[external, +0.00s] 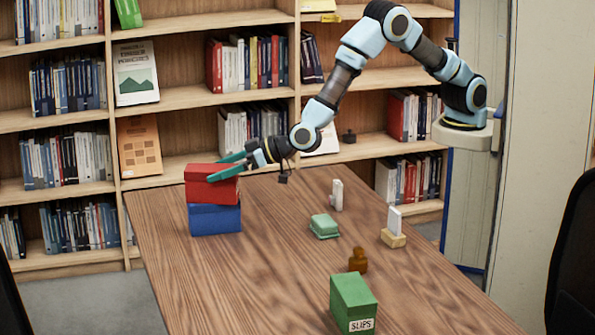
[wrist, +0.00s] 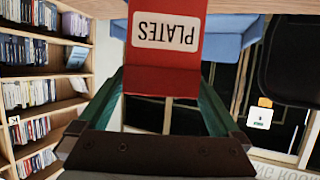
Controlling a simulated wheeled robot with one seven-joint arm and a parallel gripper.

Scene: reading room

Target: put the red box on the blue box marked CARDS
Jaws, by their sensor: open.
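The red box (external: 205,190) lies on top of the blue box (external: 215,220) at the far left end of the wooden table. The two are roughly lined up and appear to touch. No CARDS mark on the blue box shows from here. In the wrist view the red box (wrist: 165,75) carries a white PLATES label, upside down in the picture. My gripper (external: 213,170) is open, with its green fingers reaching along either side of the red box. The fingers also show in the wrist view (wrist: 163,88); whether they touch the box is unclear.
Bookshelves (external: 200,97) stand behind. The table's middle left is clear.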

